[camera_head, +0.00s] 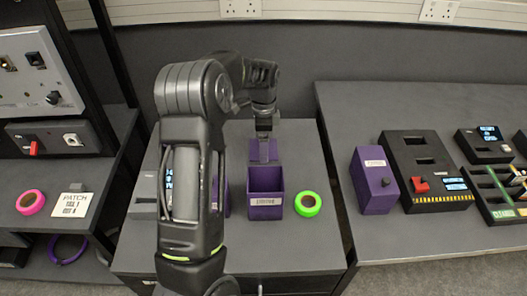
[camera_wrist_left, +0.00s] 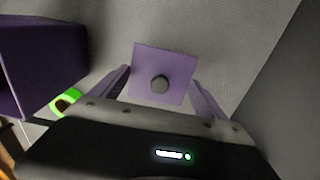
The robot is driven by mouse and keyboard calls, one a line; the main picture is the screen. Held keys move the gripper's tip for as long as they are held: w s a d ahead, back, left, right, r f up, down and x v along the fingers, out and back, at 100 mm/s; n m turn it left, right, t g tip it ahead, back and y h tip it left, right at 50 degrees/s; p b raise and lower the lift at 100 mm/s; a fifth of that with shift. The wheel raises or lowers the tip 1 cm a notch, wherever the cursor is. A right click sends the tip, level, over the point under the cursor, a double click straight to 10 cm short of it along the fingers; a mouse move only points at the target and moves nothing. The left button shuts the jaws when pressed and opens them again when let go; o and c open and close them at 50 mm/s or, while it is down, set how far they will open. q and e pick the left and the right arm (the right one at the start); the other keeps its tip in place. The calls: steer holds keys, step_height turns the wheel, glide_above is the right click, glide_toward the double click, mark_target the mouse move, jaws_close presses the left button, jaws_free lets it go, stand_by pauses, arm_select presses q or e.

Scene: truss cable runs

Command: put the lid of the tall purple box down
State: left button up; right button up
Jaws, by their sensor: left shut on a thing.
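My left gripper (camera_head: 264,132) reaches over the table and is shut on a purple square lid. In the left wrist view the lid (camera_wrist_left: 143,62), with a round dark knob, sits between the two fingers (camera_wrist_left: 160,90). The open purple box (camera_head: 265,201) with a white label stands on the table just in front of the gripper. It also shows in the left wrist view (camera_wrist_left: 35,60), at the upper left, apart from the lid. Whether the lid touches the table is unclear. My right gripper is out of view.
A green tape roll (camera_head: 308,204) lies right of the box. My left arm hides part of the table and a device there. A pink tape roll (camera_head: 30,202) lies at left.

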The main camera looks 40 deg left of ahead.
arm_select(q)
steer(key=shift+f, duration=0.2)
steer(key=shift+f+p, duration=0.3)
steer(key=shift+f, duration=1.6)
steer(key=shift+f, duration=0.1)
steer(key=o, duration=1.2)
step_height(320, 180, up, 12)
steer(key=shift+r+b, duration=0.15)
steer(key=shift+b, duration=0.55)
